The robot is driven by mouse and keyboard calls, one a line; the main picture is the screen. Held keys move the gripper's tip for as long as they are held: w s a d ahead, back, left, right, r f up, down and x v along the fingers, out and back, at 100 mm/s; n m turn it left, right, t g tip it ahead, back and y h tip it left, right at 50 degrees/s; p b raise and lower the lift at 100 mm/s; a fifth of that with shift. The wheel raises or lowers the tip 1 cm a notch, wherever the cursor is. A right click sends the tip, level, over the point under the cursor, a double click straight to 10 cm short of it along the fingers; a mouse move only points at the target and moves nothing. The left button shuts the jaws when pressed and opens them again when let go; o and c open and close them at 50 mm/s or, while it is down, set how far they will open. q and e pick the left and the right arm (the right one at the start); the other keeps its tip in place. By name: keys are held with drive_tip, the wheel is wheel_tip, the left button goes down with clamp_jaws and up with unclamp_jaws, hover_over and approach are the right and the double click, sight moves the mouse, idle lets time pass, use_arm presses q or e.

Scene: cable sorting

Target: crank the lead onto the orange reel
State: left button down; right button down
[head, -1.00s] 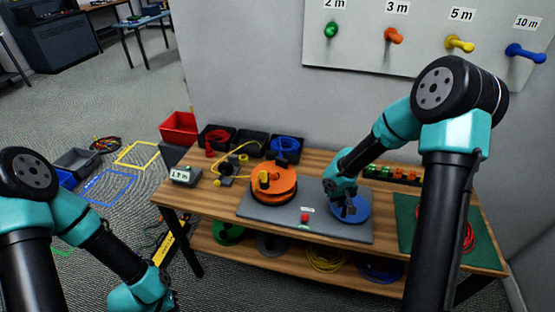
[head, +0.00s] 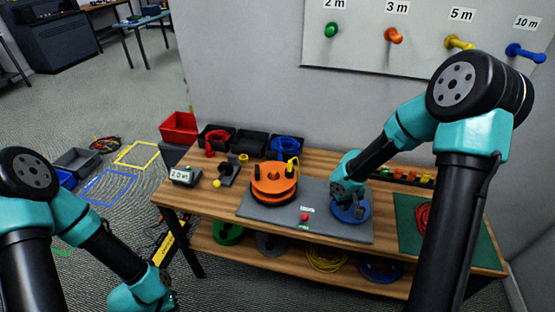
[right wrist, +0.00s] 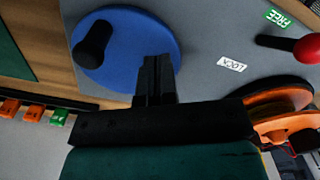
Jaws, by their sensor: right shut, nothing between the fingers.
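The orange reel (head: 268,190) stands on the grey plate (head: 322,228), left of the blue crank disc (head: 352,216). A short yellow piece of the lead (head: 293,166) shows at the reel's back right; the rest of the lead is hidden or too small to tell. My right gripper (head: 349,209) is low over the blue disc. In the right wrist view its fingers (right wrist: 157,75) are shut and empty. The disc's black handle (right wrist: 93,45) stands beside them, apart from the fingers. My left arm is at lower left, its gripper out of view.
A red lever knob (head: 305,217) sits at the plate's front, by LOCK and FREE labels. A length display (head: 184,175) seems to read 2.0. A black guide (head: 229,172) stands left of the reel. Black bins (head: 251,146) line the back; a green mat (head: 408,215) is right.

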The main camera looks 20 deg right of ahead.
wheel_tip(320, 180, up, 6)
drive_tip(key=shift+f, duration=0.25)
idle(0.4)
idle(0.5)
